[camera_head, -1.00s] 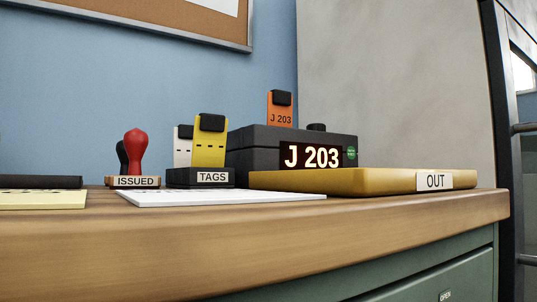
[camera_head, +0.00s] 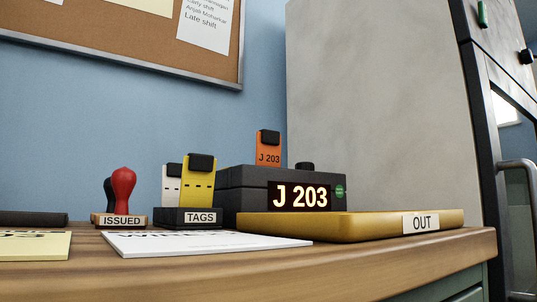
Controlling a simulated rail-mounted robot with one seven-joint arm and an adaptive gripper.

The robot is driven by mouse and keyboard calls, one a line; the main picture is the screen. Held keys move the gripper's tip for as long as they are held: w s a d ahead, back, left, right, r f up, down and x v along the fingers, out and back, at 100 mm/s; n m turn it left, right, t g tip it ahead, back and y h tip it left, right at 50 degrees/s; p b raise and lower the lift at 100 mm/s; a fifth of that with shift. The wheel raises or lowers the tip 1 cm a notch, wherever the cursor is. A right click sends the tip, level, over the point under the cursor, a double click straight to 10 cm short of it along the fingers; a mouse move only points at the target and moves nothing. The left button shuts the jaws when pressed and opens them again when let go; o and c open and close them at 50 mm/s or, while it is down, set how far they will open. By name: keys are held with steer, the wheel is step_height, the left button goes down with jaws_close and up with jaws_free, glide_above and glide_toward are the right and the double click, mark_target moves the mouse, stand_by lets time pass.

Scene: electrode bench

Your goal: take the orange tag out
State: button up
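The orange tag (camera_head: 268,148) has a black top and the print "J 203". It stands upright in the top of a dark box (camera_head: 240,180), and its lower end is hidden in or behind the box. The box has a lit display (camera_head: 300,197) that reads "J 203" and a small green spot (camera_head: 339,191) at its right. A yellow tray (camera_head: 330,226) labelled "OUT" lies in front of the box, near the bench's right end. My gripper is not in this view.
A "TAGS" holder (camera_head: 187,217) with a yellow tag (camera_head: 198,185) and a white tag (camera_head: 171,188) stands left of the box. Further left are a red stamp (camera_head: 123,185) on an "ISSUED" rack (camera_head: 104,220) and papers (camera_head: 180,243). The bench front (camera_head: 200,274) is clear.

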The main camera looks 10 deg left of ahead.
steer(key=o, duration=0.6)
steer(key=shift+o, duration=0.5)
